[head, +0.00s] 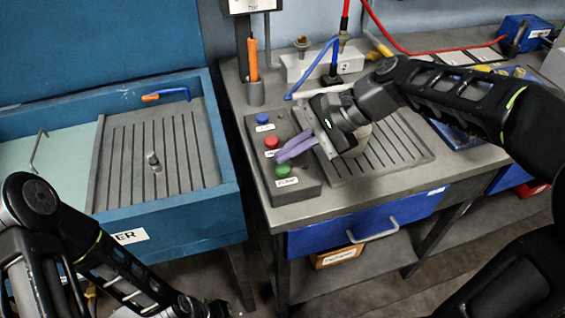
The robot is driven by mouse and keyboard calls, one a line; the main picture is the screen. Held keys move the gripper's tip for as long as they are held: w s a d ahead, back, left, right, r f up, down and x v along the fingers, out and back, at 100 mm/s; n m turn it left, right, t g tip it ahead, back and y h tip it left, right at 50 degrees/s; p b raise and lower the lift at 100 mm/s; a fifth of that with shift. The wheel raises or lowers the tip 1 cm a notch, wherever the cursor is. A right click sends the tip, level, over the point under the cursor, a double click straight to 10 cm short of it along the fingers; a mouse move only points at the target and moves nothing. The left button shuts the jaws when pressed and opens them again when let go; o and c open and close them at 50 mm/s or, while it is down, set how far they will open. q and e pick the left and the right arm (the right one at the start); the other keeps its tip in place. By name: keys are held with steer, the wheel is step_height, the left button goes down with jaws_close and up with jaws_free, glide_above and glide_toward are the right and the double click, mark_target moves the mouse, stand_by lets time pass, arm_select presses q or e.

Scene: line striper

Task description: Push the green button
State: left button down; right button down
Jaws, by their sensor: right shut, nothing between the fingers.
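The green button (283,170) is the nearest of three buttons on a dark grey control box (296,191) on the workbench. The red button (271,142) is in the middle and the blue button (262,118) is farthest. My right gripper (281,157) is shut and empty. Its purple fingertips are just above the box, between the red and green buttons in the picture and close to the green one. I cannot tell whether they touch anything. My left arm is at the lower left; its gripper is not clearly visible.
A slotted grey plate (405,150) lies right of the control box. An orange-handled tool (253,60) stands in a holder behind. A blue drawer (365,225) is below the bench top.

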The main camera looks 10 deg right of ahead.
mark_target(288, 168)
step_height(288, 168, up, 6)
steer(key=p, duration=0.5)
steer(key=shift+p, duration=0.3)
